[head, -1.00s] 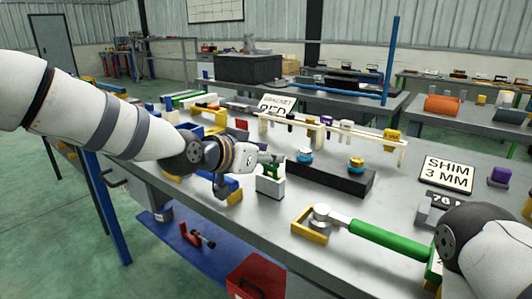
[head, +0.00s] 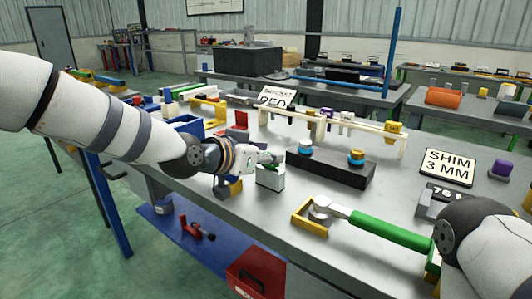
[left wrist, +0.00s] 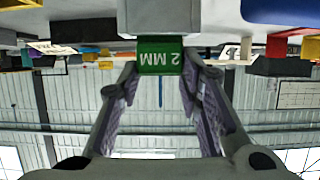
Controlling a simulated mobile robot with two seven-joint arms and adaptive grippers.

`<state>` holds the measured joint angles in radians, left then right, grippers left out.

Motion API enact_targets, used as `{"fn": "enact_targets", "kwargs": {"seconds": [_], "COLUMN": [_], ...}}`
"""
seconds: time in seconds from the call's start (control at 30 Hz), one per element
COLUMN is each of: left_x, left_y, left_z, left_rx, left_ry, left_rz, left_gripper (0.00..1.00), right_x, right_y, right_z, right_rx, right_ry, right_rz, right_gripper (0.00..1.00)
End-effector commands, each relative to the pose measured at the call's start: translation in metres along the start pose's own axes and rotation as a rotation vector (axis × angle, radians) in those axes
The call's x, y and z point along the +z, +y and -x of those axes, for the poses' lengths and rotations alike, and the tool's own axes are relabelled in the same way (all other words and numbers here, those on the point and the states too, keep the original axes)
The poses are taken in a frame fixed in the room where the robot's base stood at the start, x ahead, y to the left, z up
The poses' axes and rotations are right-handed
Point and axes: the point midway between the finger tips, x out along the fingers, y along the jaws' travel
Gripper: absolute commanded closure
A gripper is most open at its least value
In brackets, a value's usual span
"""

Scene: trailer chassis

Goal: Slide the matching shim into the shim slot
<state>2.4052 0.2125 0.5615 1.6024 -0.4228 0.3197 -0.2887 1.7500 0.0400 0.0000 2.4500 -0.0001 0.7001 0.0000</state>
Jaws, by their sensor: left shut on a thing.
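A sign (head: 447,168) on the table reads "SHIM 3 MM". My right arm shows at the lower right, but its gripper is out of view.
A black base (head: 330,178) with blue and yellow round parts lies behind the white block. A yellow bracket (head: 309,222) and a green-handled tool (head: 390,233) lie to the right. A cream rail (head: 365,131) stands behind. A red box (head: 258,272) is below the table.

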Motion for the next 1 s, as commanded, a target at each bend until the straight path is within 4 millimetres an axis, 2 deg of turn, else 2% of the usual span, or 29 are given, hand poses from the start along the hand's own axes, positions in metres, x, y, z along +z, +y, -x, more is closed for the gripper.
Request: {"fn": "enact_targets", "kwargs": {"seconds": [0.33,0.37,0.43,0.47,0.67,0.8,1.0], "left_x": [0.0012,0.0012,0.0013,0.0013,0.0012,0.0014,0.0013], "left_y": [0.0001,0.0001,0.0001,0.0001,0.0001,0.0001,0.0001], "left_z": [-0.0004,-0.0004,-0.0004,-0.0005,-0.0004,-0.0004,-0.0004], "left_rx": [0.0,0.0,0.0,0.0,0.0,0.0,0.0], "left_ry": [0.0,0.0,0.0,0.0,0.0,-0.001,0.0], "left_rz": [0.0,0.0,0.0,0.0,0.0,0.0,0.0], "left_gripper": [0.95,0.63,0.47,0.44,0.44,0.21,0.21], "right_x": [0.0001,0.0001,0.0001,0.0001,0.0002,0.0001,0.0002], "right_y": [0.0,0.0,0.0,0.0,0.0,0.0,0.0], "right_z": [-0.0002,-0.0002,-0.0002,-0.0002,-0.0002,-0.0002,-0.0002], "right_rx": [0.0,0.0,0.0,0.0,0.0,0.0,0.0], "right_ry": [-0.001,-0.001,-0.001,-0.001,-0.001,-0.001,-0.001], "right_rz": [0.0,0.0,0.0,0.0,0.0,0.0,0.0], "right_gripper": [0.43,0.43,0.43,0.43,0.43,0.43,0.43]}}
